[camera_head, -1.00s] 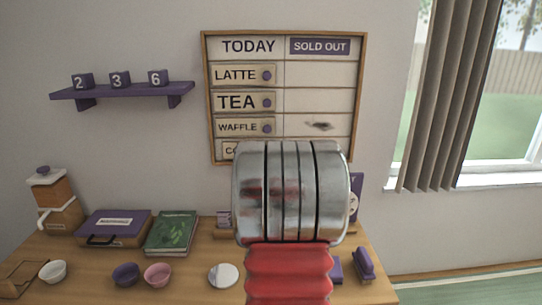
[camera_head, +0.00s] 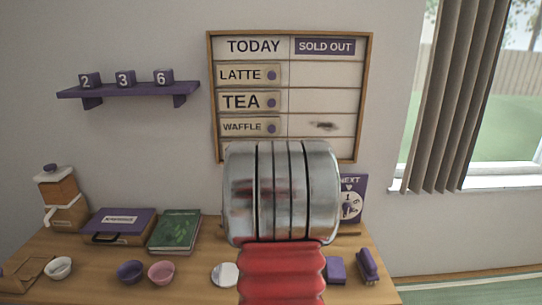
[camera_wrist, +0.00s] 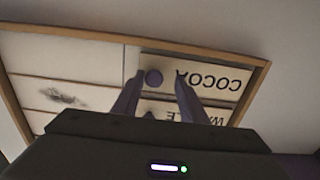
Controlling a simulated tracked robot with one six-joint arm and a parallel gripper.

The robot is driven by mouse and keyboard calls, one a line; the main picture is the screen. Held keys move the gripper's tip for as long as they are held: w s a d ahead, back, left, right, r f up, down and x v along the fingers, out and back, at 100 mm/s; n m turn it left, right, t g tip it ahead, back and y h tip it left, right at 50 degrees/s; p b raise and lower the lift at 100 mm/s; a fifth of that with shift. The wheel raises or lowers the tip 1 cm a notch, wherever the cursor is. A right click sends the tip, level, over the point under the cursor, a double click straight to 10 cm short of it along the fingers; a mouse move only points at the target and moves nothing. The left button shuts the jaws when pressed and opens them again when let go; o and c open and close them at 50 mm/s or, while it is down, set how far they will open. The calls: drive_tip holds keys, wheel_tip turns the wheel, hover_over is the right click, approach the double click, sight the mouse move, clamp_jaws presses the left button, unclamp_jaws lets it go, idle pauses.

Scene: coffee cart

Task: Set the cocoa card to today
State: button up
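The menu board (camera_head: 325,100) hangs on the wall with TODAY at left and SOLD OUT at right. The cocoa card (camera_wrist: 215,80) shows upside down in the wrist view, in the board's bottom row on the TODAY side. Its round purple knob (camera_wrist: 153,77) lies between my fingertips as seen there. My gripper (camera_wrist: 160,82) is open, with a gap on both sides of the knob. In the head view my arm hides the gripper and the cocoa card.
The latte card (camera_head: 240,75), tea card (camera_head: 240,101) and waffle card (camera_head: 240,127) sit under TODAY. A dark smudge (camera_head: 325,126) marks the waffle row under SOLD OUT. A purple dial sign (camera_head: 351,190), bowls (camera_head: 161,273) and a green book (camera_head: 175,231) stand on the counter below.

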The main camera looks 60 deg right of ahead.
drive_tip(key=shift+s, duration=0.1)
drive_tip(key=shift+s, duration=0.1)
drive_tip(key=v, duration=1.3)
drive_tip(key=shift+a, duration=0.3)
drive_tip(key=shift+f, duration=0.1)
idle(0.3)
